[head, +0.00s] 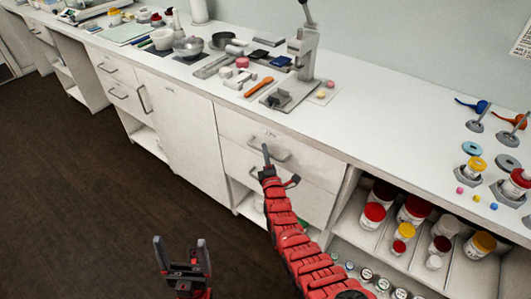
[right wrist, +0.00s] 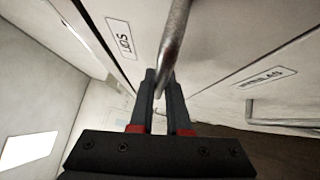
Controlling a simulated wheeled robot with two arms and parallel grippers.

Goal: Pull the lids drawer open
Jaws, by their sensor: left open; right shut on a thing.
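The lids drawer (head: 312,166) is the upper white drawer under the counter and looks flush with the cabinet. Its label, LIDS (right wrist: 119,39), reads in the right wrist view. Its metal bar handle (head: 282,155) also runs between my fingers in the right wrist view (right wrist: 177,35). My right gripper (head: 273,168) is shut on this handle; the arm partly hides the drawer below. My left gripper (head: 182,250) is open and empty, low over the brown floor, apart from the cabinets.
A second drawer (head: 312,203) with its own handle sits just below. To the right, an open shelf (head: 345,222) holds jars with red and yellow lids. The counter (head: 370,125) carries a press (head: 302,50) and small tools. The floor (head: 90,200) at left is clear.

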